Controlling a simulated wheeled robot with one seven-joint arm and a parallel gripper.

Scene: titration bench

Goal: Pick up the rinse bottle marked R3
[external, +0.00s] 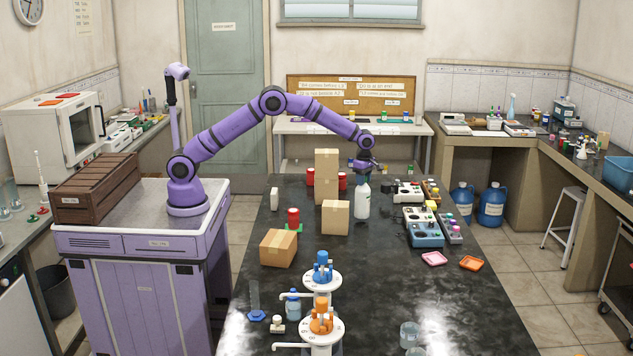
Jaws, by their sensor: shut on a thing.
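A white bottle (362,202) with a greenish top is upright at the far part of the dark bench, just right of a cardboard box. No marking on it can be read at this size, so I cannot tell whether it is R3. My gripper (363,175) is over its top, pointing down, and is shut on it. The fingers are small and partly merge with the bottle's top. I cannot tell whether the bottle's base touches the bench (420,300).
Cardboard boxes, one tall (326,176), one low (335,217), stand left of the bottle. Control boxes (423,228) stand right of it. The bench's right front is mostly clear.

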